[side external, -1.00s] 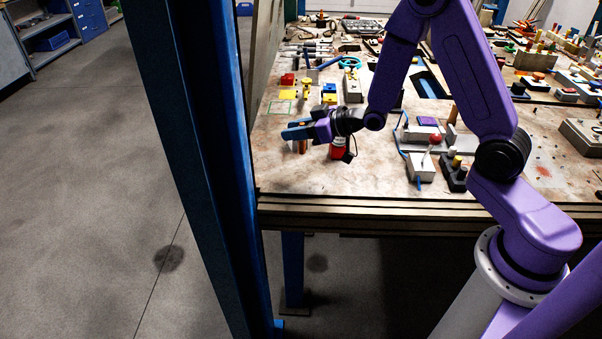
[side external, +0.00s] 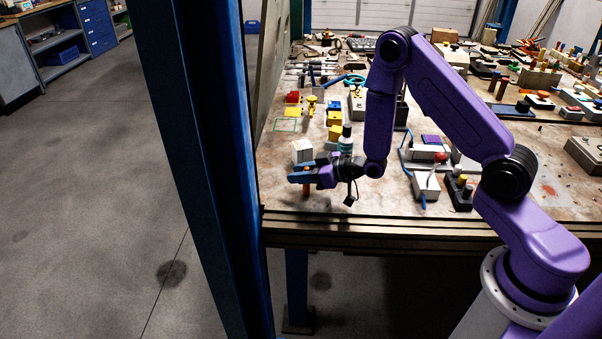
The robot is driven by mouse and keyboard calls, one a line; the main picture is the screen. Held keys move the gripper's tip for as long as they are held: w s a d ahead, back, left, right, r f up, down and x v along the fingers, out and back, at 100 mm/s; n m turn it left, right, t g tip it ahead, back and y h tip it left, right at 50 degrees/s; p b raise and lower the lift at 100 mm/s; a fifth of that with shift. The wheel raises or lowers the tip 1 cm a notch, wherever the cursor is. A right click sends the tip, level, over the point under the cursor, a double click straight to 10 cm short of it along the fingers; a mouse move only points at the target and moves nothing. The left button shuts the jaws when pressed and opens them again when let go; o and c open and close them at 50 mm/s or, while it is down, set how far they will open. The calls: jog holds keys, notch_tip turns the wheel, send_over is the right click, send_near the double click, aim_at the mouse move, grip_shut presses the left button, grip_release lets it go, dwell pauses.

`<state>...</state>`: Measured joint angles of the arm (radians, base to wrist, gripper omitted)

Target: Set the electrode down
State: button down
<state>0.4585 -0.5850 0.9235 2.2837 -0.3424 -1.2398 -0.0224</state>
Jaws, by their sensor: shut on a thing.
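My gripper (side external: 301,178) is low over the front left part of the workbench, with its blue fingers pointing left. It is shut on a small orange-brown piece, which looks like the electrode (side external: 306,189). Only a short part of the electrode shows below the fingers; the rest is hidden by them. I cannot tell whether its lower end touches the bench top. A white block (side external: 302,150) stands just behind the gripper.
A dark-capped bottle (side external: 346,141) stands behind my wrist. A green square outline (side external: 286,125) is marked on the bench (side external: 400,205), near red and yellow blocks. A blue post (side external: 210,170) rises at left.

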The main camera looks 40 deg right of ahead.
jog(key=shift+f, duration=0.1)
jog(key=c, duration=0.8)
grip_release()
jog(key=shift+s+d+r, duration=0.1)
jog(key=shift+s+r, duration=0.1)
jog(key=shift+v, duration=5.75)
